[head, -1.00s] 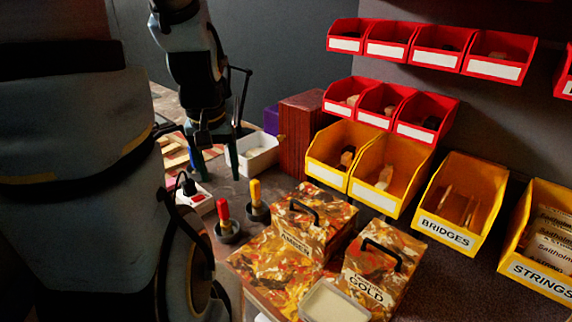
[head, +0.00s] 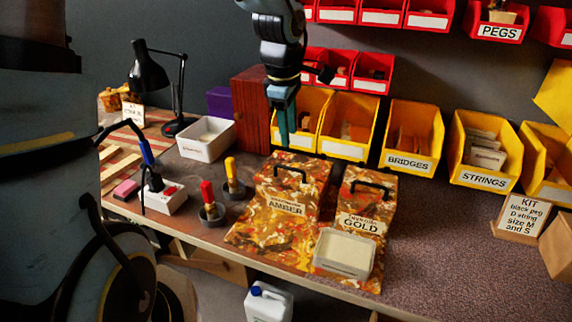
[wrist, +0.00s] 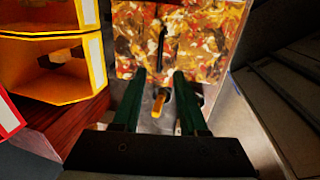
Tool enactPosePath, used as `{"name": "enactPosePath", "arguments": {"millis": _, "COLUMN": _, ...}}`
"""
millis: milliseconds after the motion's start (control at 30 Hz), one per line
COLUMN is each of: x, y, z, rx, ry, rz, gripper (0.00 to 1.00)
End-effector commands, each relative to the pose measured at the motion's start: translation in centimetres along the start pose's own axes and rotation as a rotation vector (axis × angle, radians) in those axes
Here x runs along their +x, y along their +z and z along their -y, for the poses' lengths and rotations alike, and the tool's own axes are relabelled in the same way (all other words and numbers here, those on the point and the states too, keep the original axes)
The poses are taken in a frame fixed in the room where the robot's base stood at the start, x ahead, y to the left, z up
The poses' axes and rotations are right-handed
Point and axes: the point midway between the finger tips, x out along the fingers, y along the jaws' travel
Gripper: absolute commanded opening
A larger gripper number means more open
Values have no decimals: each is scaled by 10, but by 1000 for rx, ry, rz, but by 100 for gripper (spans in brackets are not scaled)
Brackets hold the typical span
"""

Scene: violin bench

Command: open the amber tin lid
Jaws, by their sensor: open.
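The amber tin (head: 287,222) is a mottled orange, red and cream box labelled AMBER on the bench, with a black arched handle (head: 290,169) on its lid. The lid looks closed. My gripper (head: 284,140) points down above and slightly behind that handle in the head view. In the wrist view the two dark green fingers (wrist: 160,74) are apart with nothing held between them. A mottled lid (wrist: 190,30) with a black handle (wrist: 162,45) shows just beyond the fingertips; its label is not readable there.
The similar gold tin (head: 359,205) stands close on the right, with a pale open tray (head: 344,253) in front. Red-handled (head: 208,193) and yellow-handled (head: 231,169) tools stand to the left. Yellow bins (head: 345,125) line the back. Bench at right front is clear.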

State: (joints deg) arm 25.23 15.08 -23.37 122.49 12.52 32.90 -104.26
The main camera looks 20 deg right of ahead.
Motion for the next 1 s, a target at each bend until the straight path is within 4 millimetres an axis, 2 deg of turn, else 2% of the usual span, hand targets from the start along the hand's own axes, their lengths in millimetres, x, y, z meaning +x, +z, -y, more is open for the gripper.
{"name": "enactPosePath", "arguments": {"millis": 500, "x": 86, "y": 0, "z": 1, "rx": 3, "ry": -4, "rz": 1, "gripper": 42}}
{"name": "enactPosePath", "arguments": {"millis": 700, "x": 100, "y": -1, "z": 1, "rx": 0, "ry": -1, "rz": 0, "gripper": 42}}
{"name": "enactPosePath", "arguments": {"millis": 1000, "x": 101, "y": -1, "z": 1, "rx": 1, "ry": 0, "rz": 0, "gripper": 41}}
